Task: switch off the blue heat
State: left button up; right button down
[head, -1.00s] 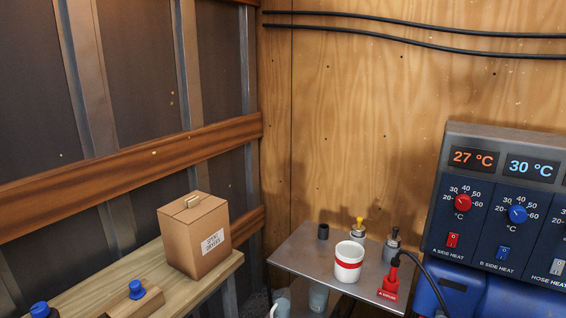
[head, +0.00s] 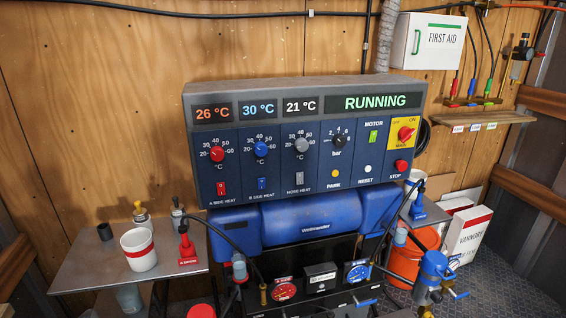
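The control panel (head: 305,140) stands in the middle of the head view. Its B side heat section has a blue knob (head: 261,149) with a small blue rocker switch (head: 262,184) below it, labelled B SIDE HEAT. The blue display (head: 259,109) above reads 30 °C. Left of it are the red knob (head: 217,154) and red A side heat switch (head: 221,188); right of it is the grey hose heat switch (head: 300,179). The rocker's exact position is too small to tell. Neither of my grippers is in view.
A metal side table (head: 85,265) at left holds a white cup with a red band (head: 139,250) and a red-based fitting (head: 187,250). Below the panel are a blue tank (head: 312,218), gauges and hoses. An orange bucket (head: 411,255) stands at right. Space before the panel face looks clear.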

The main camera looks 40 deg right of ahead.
aim_at(261, 182)
jog(key=z, duration=0.95)
